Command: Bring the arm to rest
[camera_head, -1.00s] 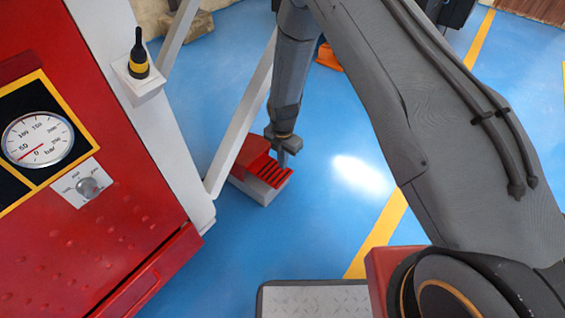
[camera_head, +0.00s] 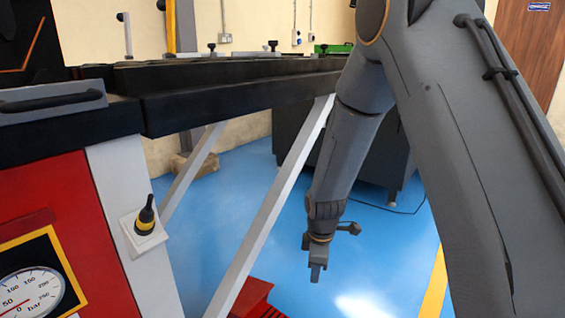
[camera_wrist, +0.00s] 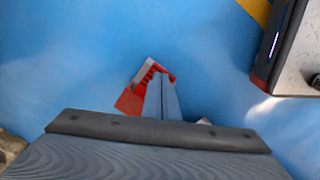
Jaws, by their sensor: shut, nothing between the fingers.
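My gripper (camera_head: 317,274) hangs below my forearm, pointing down, shut and empty, above the blue floor and up to the right of the red foot pedal. In the wrist view its closed fingers (camera_wrist: 161,98) form a narrow grey wedge. The red foot pedal (camera_head: 252,299) is cut by the lower edge of the head view. It also shows in the wrist view (camera_wrist: 132,100), partly hidden behind the fingers. The gripper looks clear of it.
The red machine (camera_head: 80,225) with its pressure gauge (camera_head: 30,298) and a black-and-yellow knob (camera_head: 147,215) stands at left. Its dark beam (camera_head: 240,97) runs across the back, with a white diagonal strut (camera_head: 270,205) beneath. Blue floor is open around the gripper.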

